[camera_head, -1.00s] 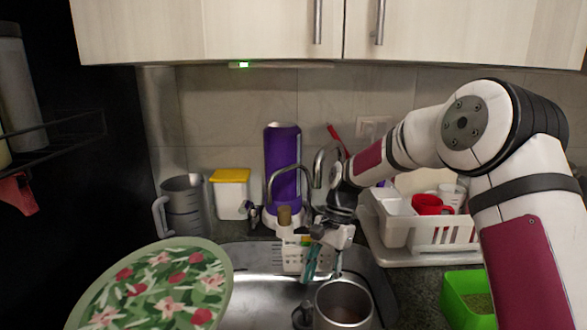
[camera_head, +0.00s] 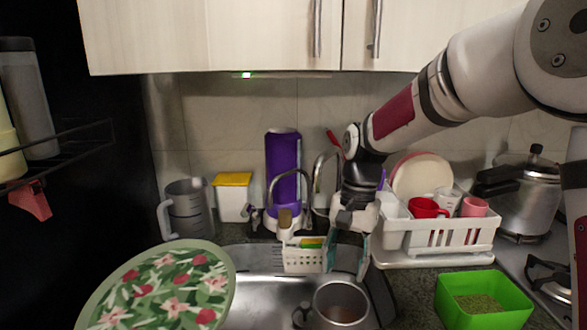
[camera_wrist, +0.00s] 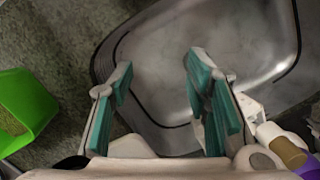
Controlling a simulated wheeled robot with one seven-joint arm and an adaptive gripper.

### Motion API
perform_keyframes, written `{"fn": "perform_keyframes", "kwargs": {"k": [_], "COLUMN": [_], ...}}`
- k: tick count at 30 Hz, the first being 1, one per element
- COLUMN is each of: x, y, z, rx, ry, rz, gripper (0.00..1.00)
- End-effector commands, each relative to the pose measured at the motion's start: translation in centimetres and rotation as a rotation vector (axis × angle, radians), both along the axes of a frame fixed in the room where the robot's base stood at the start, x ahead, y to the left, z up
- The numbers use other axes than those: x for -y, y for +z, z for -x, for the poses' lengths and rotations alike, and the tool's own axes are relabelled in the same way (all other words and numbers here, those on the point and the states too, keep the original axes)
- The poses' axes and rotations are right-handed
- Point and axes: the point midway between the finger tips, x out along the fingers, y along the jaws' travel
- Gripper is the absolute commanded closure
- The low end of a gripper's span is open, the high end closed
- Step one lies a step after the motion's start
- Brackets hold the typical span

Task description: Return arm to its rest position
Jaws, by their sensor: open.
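My gripper (camera_head: 347,262) is open and empty, pointing down over the back right part of the metal sink (camera_head: 262,290). Its two teal-padded fingers stand apart in the wrist view (camera_wrist: 165,95), with the sink and dark counter below and nothing between them. In the head view the gripper is behind a metal mug (camera_head: 340,303) and to the right of a white sponge caddy (camera_head: 303,258). My arm comes in from the upper right, over the dish rack.
A white dish rack (camera_head: 445,238) holds red and white cups. A green box (camera_head: 483,300) sits on the counter at right, near a pressure cooker (camera_head: 528,195). A purple cylinder (camera_head: 283,165) stands behind the faucet. A floral tray (camera_head: 165,285) is at front left. Cabinets (camera_head: 250,35) hang above.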

Motion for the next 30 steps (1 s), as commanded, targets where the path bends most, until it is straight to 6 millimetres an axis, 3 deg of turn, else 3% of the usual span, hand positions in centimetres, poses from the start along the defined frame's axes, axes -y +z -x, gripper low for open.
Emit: {"fn": "perform_keyframes", "kwargs": {"k": [1,6,15,24,30], "x": [0.6,2.7,5.9,8.4,9.0], "y": [2.0,6.6,12.0,13.8,13.5], "z": [1.5,6.2,15.4,24.4,27.6], "rx": [0.034,0.131,0.288,0.438,0.499], "ry": [0.026,0.118,0.265,0.407,0.467], "rz": [0.016,0.061,0.122,0.162,0.172], "gripper": [0.56,0.56,0.56,0.56,0.56]}}
